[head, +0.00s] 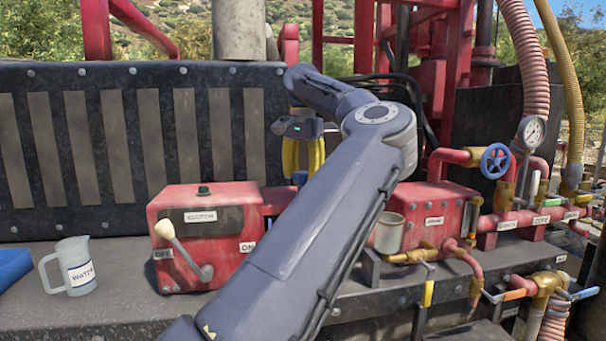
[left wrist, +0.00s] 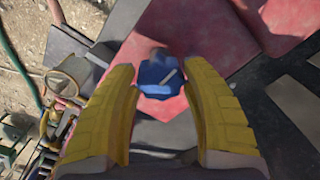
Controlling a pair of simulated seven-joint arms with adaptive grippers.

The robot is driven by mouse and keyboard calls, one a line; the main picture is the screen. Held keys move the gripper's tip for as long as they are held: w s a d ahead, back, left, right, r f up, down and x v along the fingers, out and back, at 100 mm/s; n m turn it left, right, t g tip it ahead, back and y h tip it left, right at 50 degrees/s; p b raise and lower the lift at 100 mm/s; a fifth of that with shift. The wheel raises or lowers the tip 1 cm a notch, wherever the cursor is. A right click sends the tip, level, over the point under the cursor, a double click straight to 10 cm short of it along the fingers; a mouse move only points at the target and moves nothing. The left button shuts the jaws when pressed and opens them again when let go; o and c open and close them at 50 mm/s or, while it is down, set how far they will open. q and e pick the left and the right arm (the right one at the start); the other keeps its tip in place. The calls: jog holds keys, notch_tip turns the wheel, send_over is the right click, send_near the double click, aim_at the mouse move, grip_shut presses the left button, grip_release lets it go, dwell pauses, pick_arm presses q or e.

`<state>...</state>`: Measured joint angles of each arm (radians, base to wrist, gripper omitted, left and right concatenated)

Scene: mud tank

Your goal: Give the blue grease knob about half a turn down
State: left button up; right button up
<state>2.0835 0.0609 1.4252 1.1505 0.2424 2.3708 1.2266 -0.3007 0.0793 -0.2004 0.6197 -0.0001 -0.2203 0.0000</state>
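The blue grease knob (left wrist: 158,75) shows in the left wrist view on a red surface, with a pale line across its top. In the left wrist view the open fingers (left wrist: 158,88) stand on both sides of the knob, with a gap on each side. My right gripper is in neither view.
A red clutch box (head: 208,235) with a white-knobbed lever stands left of my arm. A water jug (head: 70,266) and a blue bin (head: 12,268) are further left. A blue valve wheel (head: 495,161), gauge (head: 532,131) and pipes crowd the right. A slatted dark panel (head: 110,140) stands behind.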

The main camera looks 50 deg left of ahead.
pick_arm(q)
jog(key=c, duration=0.8)
jog(key=shift+o, duration=0.2)
jog(key=shift+m, duration=0.3)
